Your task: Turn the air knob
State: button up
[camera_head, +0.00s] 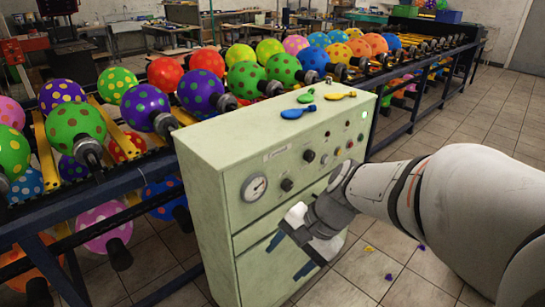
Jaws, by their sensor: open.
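A pale green control cabinet (206,190) stands in the middle of the view. Its front panel has a round white gauge (254,187) at the left. A black knob (287,185) sits to the right of the gauge, and another black knob (309,156) sits higher and farther right. I cannot read labels that tell which is the air knob. My gripper (290,256) is open and empty, its fingers in front of the lower cabinet, below the knobs and apart from them. My arm hides part of the panel's right side.
A long blue rack (135,192) of spotted balloons runs behind and left of the cabinet. Small scraps (388,277) lie on the tiled floor. The floor (465,128) at the right is mostly clear.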

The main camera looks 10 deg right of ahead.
jog(key=w+a+f+m+t+y+b, duration=0.1)
jog(key=w+a+f+m+y+b, duration=0.2)
jog(key=w+m, duration=0.35)
jog(key=m+t+b, duration=0.6)
jog(key=m+t, duration=0.8)
jog(key=m, duration=1)
send_near(290, 187)
jog(key=w, duration=0.1)
jog(key=shift+n, duration=0.25)
jog(key=x, duration=0.7)
jog(key=shift+w+a+r, duration=0.15)
jog(key=shift+w+a, duration=0.05)
jog(key=shift+a, duration=0.3)
jog(key=c, duration=1)
